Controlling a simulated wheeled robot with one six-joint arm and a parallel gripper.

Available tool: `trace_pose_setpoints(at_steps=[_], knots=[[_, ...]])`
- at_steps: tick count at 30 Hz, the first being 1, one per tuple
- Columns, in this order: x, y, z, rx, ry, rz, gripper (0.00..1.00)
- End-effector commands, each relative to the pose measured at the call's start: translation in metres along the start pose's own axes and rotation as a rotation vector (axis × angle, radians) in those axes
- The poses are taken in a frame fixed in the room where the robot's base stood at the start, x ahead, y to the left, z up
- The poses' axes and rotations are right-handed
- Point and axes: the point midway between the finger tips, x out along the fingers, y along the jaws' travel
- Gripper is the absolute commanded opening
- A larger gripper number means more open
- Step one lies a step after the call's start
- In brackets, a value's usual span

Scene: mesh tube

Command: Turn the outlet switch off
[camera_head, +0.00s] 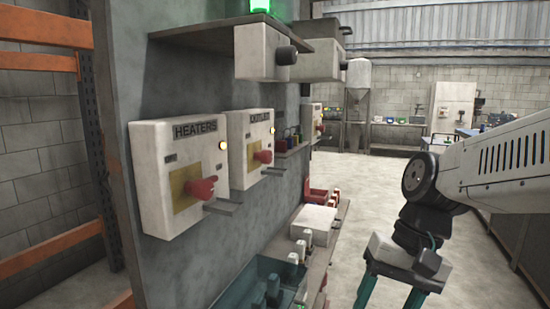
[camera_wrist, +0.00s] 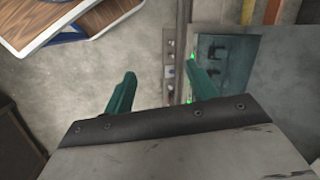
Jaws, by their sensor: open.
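A white switch box labelled HEATERS (camera_head: 180,165) is on the grey panel, with a red rotary handle (camera_head: 202,188) on a yellow plate and a lit yellow lamp. A third, smaller switch box (camera_head: 313,125) is farther along the panel. My gripper (camera_head: 391,294) is open and empty, pointing down, to the right of the panel and apart from the boxes. In the wrist view its two teal fingers (camera_wrist: 160,70) are spread.
A shelf (camera_head: 215,37) with a grey box and a green lamp juts out above the switches. A bench with a teal bin (camera_head: 255,285) and red bins (camera_head: 322,198) lies below. Open concrete floor (camera_head: 375,185) stretches behind. Orange racking (camera_head: 45,65) stands left.

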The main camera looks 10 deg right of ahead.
Motion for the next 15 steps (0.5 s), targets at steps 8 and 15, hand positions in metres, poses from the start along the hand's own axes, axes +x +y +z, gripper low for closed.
trace_pose_setpoints(at_steps=[8, 15], knots=[[-0.02, -0.112, -0.129, 0.611, -0.212, -0.545, 0.57], [-0.085, -0.175, -0.254, 1.124, -0.498, -1.038, 0.57]])
